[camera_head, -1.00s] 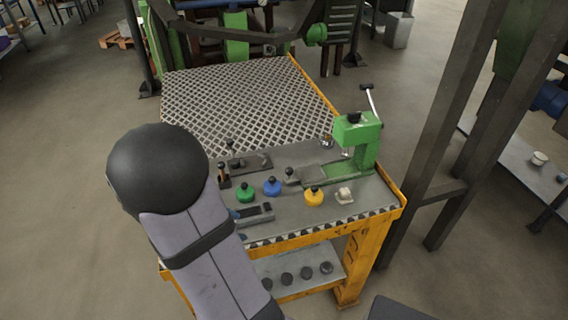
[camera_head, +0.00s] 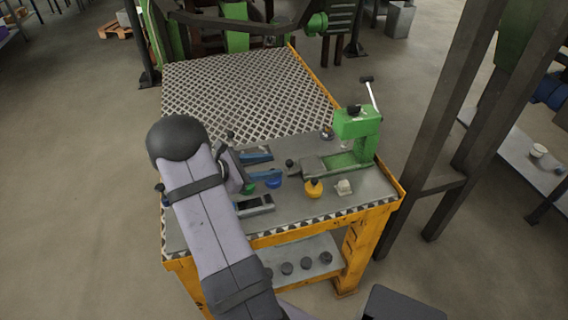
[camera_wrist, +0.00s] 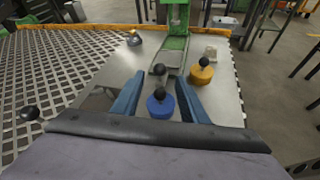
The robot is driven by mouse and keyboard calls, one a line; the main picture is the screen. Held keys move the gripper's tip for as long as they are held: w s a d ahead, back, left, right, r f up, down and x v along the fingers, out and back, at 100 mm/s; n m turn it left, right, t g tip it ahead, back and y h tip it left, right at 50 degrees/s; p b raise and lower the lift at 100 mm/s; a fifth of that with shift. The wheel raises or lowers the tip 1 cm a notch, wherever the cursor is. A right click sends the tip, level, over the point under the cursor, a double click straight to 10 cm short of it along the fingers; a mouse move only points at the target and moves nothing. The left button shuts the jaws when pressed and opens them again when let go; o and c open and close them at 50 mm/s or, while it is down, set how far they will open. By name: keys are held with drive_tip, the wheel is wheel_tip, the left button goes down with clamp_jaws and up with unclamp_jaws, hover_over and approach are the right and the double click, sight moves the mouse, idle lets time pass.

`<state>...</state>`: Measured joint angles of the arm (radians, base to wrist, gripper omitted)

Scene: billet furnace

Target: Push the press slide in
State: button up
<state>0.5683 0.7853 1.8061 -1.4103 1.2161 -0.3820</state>
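The green press (camera_head: 358,130) stands at the right of the bench; its lower part also shows in the wrist view (camera_wrist: 175,45). Its grey slide (camera_head: 313,166) sticks out to the left of the press, with a black ball knob (camera_head: 290,163) at its outer end. In the wrist view the knob (camera_wrist: 158,70) lies straight ahead, near the line between my fingertips. My gripper (camera_head: 277,164) has two blue fingers set wide apart with nothing held between them. They point at the knob from the left. I cannot tell whether they touch it.
A blue disc with a black knob (camera_wrist: 160,104) stands below and between my fingers. A yellow one (camera_head: 314,189) and a small pale block (camera_head: 344,187) stand near the front edge. A green disc is partly hidden by my arm. A perforated plate (camera_head: 245,90) covers the back.

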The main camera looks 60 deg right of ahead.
sight(286, 163)
drive_tip(key=shift+p+x, duration=0.55)
drive_tip(key=shift+x, duration=2.55)
